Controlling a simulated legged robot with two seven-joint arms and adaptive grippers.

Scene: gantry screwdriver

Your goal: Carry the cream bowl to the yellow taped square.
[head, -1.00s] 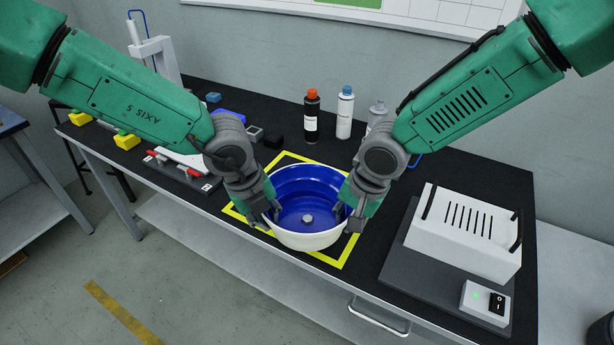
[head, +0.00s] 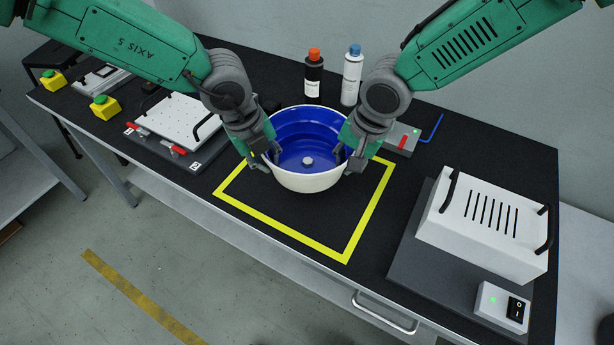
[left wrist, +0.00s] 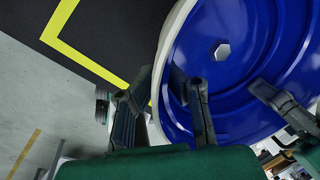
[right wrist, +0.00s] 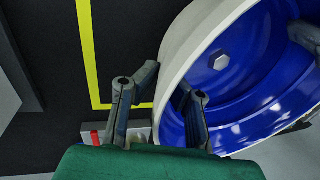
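The cream bowl (head: 308,181), deep blue inside with a bolt-like hex piece at its centre, is upright over the back part of the yellow taped square (head: 285,237). The square's front and right sides show clear of it; the back is hidden. My left gripper (head: 266,158) grips the bowl's left rim, one finger inside and one outside. My right gripper (head: 350,160) grips the right rim likewise. Both wrist views show the rim between the fingers, in the left wrist view (left wrist: 160,85) and the right wrist view (right wrist: 165,85). Any gap beneath the bowl is hard to judge.
A black bottle (head: 313,78) and a white bottle (head: 352,78) stand behind the bowl. A small grey device (head: 402,140) is behind right. A white-topped machine (head: 485,225) stands right. A white plate fixture (head: 182,122) is left. The square's front part is clear.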

